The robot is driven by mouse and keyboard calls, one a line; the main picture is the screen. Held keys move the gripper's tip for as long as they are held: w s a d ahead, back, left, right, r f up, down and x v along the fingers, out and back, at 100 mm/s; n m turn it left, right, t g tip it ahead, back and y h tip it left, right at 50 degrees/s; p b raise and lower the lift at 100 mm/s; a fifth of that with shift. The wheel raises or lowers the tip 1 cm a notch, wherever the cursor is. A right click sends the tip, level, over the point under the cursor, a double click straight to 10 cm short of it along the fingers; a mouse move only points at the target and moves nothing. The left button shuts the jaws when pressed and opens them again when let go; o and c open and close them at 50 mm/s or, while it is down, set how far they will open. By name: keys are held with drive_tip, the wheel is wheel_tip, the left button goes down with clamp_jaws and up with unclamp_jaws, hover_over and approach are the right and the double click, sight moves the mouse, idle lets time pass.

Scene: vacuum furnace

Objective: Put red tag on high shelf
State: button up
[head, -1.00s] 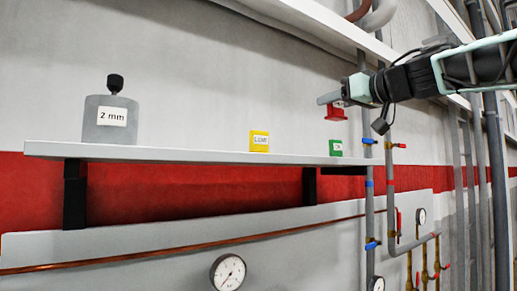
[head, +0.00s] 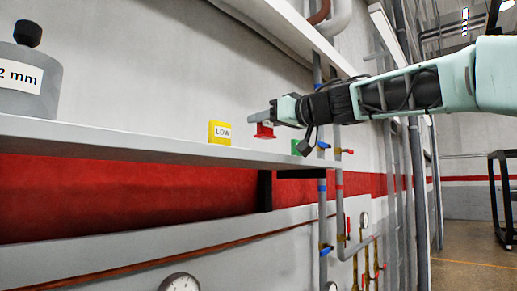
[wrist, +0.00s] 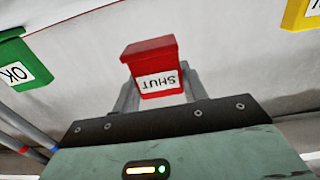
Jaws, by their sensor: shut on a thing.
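My gripper (head: 260,117) is shut on the red tag (head: 265,131) and holds it upright in front of the wall, near the shelf's right part. In the wrist view the red tag (wrist: 152,66) sits between the two fingers, with its white "SHUT" label upside down. In the head view, the tag's lower edge appears slightly above the long grey shelf (head: 120,139); whether it touches cannot be told. A higher grey ledge (head: 290,30) runs along the wall above.
A yellow "LOW" tag (head: 220,132) stands on the long shelf left of the red tag. A green tag (head: 296,147) is to its right, partly hidden by my arm. A grey "2 mm" weight (head: 28,82) stands far left. Vertical pipes (head: 322,190) with valves rise at the right.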

sight(266, 138)
drive_tip(key=shift+f+b, duration=0.85)
drive_tip(key=shift+f, duration=1.2)
drive_tip(key=shift+f, duration=0.2)
drive_tip(key=o, duration=1)
drive_tip(key=shift+r, duration=0.15)
drive_tip(key=b+v, duration=0.3)
drive_tip(key=v, duration=0.9)
drive_tip(key=shift+b, duration=0.3)
